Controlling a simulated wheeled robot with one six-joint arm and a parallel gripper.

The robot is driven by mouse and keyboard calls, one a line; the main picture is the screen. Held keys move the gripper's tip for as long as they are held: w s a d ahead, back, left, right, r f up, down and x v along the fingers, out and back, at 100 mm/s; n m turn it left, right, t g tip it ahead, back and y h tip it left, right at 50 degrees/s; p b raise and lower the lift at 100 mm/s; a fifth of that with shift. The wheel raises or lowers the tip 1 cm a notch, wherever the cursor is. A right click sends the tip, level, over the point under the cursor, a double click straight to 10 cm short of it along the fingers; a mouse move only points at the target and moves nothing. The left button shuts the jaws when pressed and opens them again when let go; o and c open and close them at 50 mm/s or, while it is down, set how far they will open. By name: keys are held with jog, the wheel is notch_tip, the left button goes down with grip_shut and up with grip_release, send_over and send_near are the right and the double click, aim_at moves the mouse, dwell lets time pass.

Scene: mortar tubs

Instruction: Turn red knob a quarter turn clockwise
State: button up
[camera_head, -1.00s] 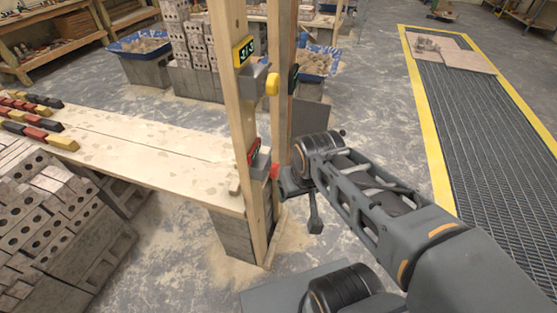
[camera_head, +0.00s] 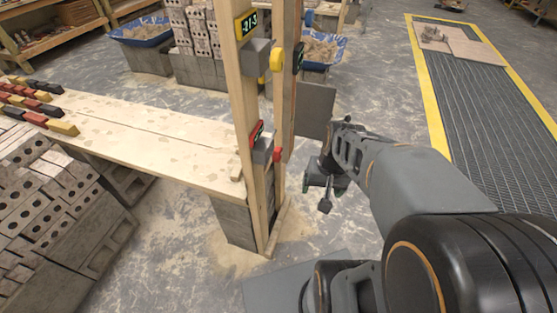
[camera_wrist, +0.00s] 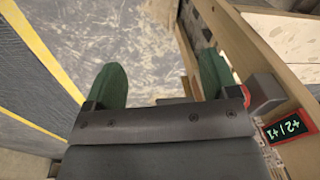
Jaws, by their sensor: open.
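The red knob (camera_head: 277,154) sits on a small grey box (camera_head: 263,150) low on the upright wooden post (camera_head: 248,95) in the head view. A red-framed display (camera_head: 256,133) is beside the box. My gripper (camera_head: 322,188) is to the right of the knob, apart from it and empty. In the wrist view my gripper (camera_wrist: 160,78) shows two green fingers spread wide with only floor between them. A sliver of the red knob (camera_wrist: 245,95) shows just right of the right finger; most of it is hidden. The display (camera_wrist: 285,128) is at the right edge there.
A yellow knob (camera_head: 277,60) on a grey box (camera_head: 256,57) is higher on the same post, under a yellow-framed display (camera_head: 246,23). A dark panel (camera_head: 315,110) stands behind the post. A plank bench (camera_head: 150,150) extends left. Open floor lies to the right.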

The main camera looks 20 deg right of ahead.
notch_tip(320, 180, down, 8)
jog(key=d+m+g+y+b, duration=0.1)
jog(key=m+y+b, duration=0.2)
jog(key=m+y, duration=0.3)
jog(key=m+t+y+b, duration=0.1)
jog(key=m+t+y, duration=0.7)
jog(key=m+t, duration=0.4)
send_near(281, 155)
jog(key=shift+m+g, duration=0.5)
jog(key=shift+g, duration=0.2)
jog(key=x, duration=0.7)
jog(key=r+x, duration=0.1)
jog(key=x, duration=0.2)
jog(key=shift+w+a, duration=0.25)
jog(key=shift+w, duration=0.05)
jog(key=shift+c, duration=0.5)
jog(key=c, duration=0.8)
jog(key=shift+r+p, duration=0.15)
jog(key=shift+p, duration=0.2)
